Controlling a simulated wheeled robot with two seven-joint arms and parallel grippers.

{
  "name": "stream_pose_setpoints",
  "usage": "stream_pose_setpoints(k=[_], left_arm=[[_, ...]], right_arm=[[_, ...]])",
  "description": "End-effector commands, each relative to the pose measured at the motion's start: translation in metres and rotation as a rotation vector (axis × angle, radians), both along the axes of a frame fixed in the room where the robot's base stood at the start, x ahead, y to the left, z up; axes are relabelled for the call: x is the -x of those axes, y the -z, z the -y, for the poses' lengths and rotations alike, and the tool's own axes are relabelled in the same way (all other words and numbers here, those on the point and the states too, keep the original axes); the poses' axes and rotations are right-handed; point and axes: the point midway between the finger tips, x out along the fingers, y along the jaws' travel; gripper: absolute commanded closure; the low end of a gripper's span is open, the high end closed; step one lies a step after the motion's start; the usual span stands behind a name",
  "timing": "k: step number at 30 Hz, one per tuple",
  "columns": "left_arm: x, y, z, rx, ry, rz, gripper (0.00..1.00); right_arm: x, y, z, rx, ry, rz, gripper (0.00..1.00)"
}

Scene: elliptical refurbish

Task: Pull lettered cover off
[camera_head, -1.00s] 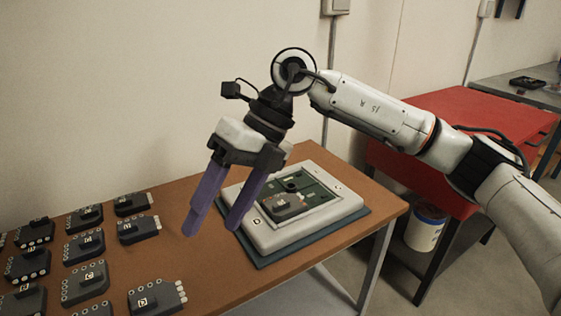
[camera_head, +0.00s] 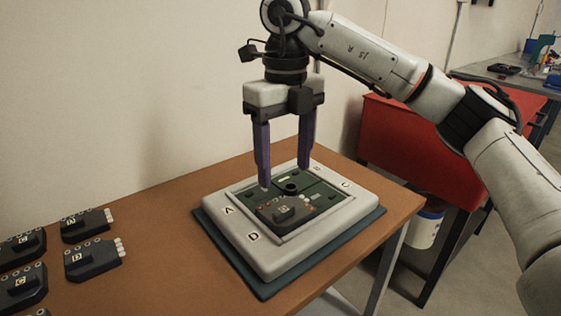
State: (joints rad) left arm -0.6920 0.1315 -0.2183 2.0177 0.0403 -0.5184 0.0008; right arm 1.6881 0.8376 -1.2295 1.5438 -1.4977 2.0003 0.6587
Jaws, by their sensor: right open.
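A pale grey housing (camera_head: 262,257) with letters on its rim lies on a dark blue mat (camera_head: 220,244). In its recess is a green board (camera_head: 322,192). A dark grey lettered cover (camera_head: 287,209) with a raised, labelled tab sits in the near part of the recess. A dark round post (camera_head: 290,188) stands just behind it. My right gripper (camera_head: 285,177) is open and empty, with its purple fingers pointing down above the far left part of the recess. It looks apart from the cover, though the exact height is hard to tell. My left gripper is not in view.
Several similar dark grey lettered pieces (camera_head: 94,257) lie at the left of the brown table (camera_head: 165,235). The table between them and the mat is clear. A wall stands behind. A red bench (camera_head: 440,150) and a white bucket (camera_head: 424,228) are at the right.

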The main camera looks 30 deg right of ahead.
Motion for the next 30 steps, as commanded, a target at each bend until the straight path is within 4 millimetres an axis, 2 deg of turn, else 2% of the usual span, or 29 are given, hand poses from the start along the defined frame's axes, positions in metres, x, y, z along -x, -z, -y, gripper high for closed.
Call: stream_pose_setpoints(k=[9, 15, 21, 28, 30], left_arm=[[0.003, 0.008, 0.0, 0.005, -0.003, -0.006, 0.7], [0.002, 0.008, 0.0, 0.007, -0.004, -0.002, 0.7], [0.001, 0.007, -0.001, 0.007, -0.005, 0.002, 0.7], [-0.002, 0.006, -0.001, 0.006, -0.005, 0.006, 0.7], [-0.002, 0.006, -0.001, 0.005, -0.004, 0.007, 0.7]], right_arm=[[0.001, 0.056, 0.001, 0.0, 0.001, -0.003, 0.39], [0.0, 0.082, 0.0, -0.001, 0.0, -0.002, 0.39], [0.001, 0.092, 0.0, 0.0, -0.001, -0.001, 0.39], [0.0, 0.092, 0.0, -0.001, -0.001, 0.0, 0.39], [0.0, 0.092, 0.0, -0.001, -0.001, 0.0, 0.49]])
